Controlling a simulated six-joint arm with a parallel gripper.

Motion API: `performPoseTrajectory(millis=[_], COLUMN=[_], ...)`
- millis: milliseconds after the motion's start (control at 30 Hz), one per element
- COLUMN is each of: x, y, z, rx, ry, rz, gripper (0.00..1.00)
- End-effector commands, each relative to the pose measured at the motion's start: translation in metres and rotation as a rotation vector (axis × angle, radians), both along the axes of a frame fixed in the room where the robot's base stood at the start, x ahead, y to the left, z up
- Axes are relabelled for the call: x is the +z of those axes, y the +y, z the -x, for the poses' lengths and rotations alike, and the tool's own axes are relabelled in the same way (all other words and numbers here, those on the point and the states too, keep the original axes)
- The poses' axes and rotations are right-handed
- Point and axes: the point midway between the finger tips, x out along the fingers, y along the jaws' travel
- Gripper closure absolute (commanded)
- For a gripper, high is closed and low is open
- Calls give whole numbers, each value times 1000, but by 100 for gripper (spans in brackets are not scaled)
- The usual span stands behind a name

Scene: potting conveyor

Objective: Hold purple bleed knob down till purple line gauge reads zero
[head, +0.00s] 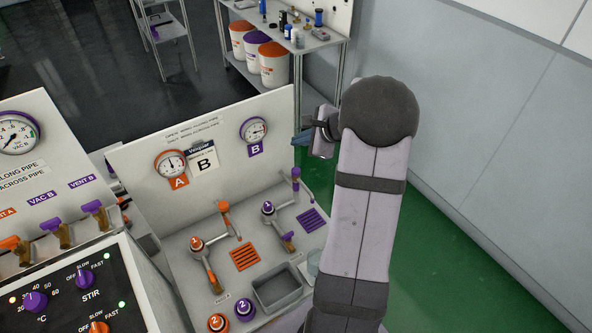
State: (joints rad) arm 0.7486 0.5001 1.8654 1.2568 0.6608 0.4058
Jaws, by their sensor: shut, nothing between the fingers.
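The purple-ringed line gauge (253,130) is on the upright panel, above a purple B label; its needle is too small to read. A purple knob marked 2 (245,306) stands at the front of the bench, beside an orange one. Another purple knob marked 1 (268,208) sits on the right-hand pipe fitting. I cannot tell from their labels which is the bleed knob. My gripper (301,138) is shut and empty, up by the panel's right edge, well away from both purple knobs. Its fingertips are small and partly dark in the view.
Orange fittings (197,244) and a grey tray (277,288) share the bench. A control box (75,290) stands left. My arm covers the bench's right side.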

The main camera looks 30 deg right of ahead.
Motion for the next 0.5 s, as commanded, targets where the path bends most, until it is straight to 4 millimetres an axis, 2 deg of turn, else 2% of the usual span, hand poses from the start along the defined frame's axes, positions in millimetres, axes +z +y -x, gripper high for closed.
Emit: performPoseTrajectory(millis=[267, 500], x=[-4, -21], y=[0, 0], z=[0, 0], rx=[2, 1], ry=[1, 1], rz=[1, 0], gripper=[100, 100])
